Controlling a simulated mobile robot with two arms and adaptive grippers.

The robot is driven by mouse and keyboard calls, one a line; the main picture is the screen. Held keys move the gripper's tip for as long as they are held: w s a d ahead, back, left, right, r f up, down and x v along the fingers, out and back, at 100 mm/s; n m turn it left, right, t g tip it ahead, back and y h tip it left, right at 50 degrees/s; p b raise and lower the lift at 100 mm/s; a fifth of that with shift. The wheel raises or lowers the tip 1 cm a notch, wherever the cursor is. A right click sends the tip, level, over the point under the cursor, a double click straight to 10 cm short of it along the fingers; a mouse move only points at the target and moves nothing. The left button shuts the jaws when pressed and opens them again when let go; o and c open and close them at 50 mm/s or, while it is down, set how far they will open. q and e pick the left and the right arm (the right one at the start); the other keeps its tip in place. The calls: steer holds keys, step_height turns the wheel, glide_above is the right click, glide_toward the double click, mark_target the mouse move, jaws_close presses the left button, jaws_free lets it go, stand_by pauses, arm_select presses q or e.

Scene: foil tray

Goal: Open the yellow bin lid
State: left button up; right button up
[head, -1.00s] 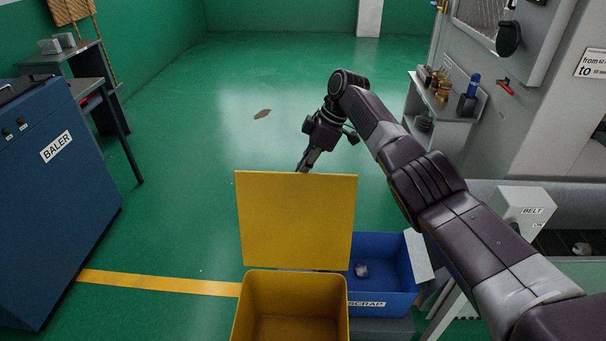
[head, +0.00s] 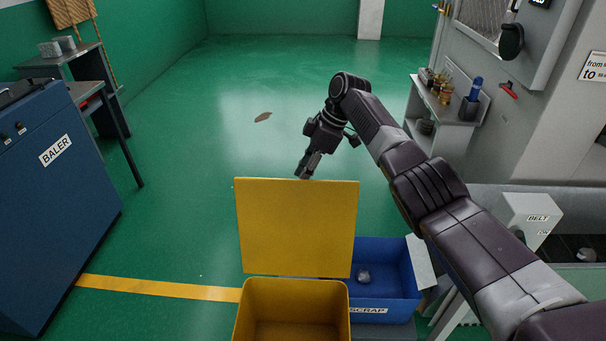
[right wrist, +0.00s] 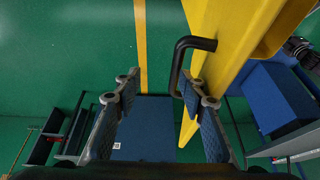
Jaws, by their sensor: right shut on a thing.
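The yellow bin (head: 240,310) stands at the bottom of the head view. Its yellow lid (head: 297,228) stands raised at the bin's far side, and the bin's mouth is uncovered. The lid also shows in the right wrist view (right wrist: 222,50), with a black bar handle (right wrist: 196,43) on it. My right gripper (head: 308,168) is at the lid's far top edge. My left gripper is not in view.
A blue scrap bin (head: 388,302) with a small crumpled piece in it stands just right of the yellow bin. A blue baler (head: 50,190) is at the left. A grey conveyor housing (head: 530,215) is at the right. Green floor (head: 190,230) is open beyond.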

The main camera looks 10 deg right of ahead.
steer(key=v, duration=1.2)
steer(key=shift+d, duration=0.1)
